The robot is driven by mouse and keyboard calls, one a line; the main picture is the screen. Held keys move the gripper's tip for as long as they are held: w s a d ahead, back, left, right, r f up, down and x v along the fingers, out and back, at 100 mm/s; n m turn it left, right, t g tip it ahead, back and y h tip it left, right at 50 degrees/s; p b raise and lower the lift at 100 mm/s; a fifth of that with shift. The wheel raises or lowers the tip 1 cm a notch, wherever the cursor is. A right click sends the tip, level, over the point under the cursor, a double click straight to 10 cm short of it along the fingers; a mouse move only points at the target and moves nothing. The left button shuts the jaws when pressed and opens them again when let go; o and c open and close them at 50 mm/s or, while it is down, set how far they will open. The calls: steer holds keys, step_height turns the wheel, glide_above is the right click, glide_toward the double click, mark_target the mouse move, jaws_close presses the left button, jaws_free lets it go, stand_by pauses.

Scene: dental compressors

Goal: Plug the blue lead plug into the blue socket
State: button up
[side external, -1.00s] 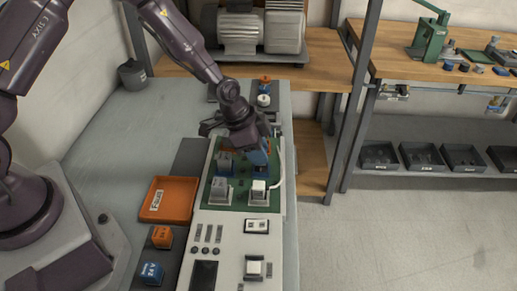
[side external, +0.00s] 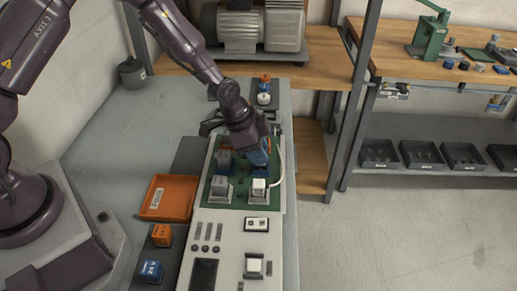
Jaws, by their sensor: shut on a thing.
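My gripper (side external: 258,148) points down over the green board (side external: 243,200) at the far end of the white panel. It is shut on the blue lead plug (side external: 259,157), which shows just below the fingers. A white lead (side external: 282,172) curves from near the plug along the board's right edge.
An orange tray (side external: 166,198) lies left of the panel. An orange cube (side external: 162,236) and a blue cube (side external: 152,271) sit nearer on a dark strip.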

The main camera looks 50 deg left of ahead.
steer(key=shift+f, duration=0.75)
stand_by(0.4)
steer(key=o, duration=1.3)
steer(key=shift+r, duration=3.55)
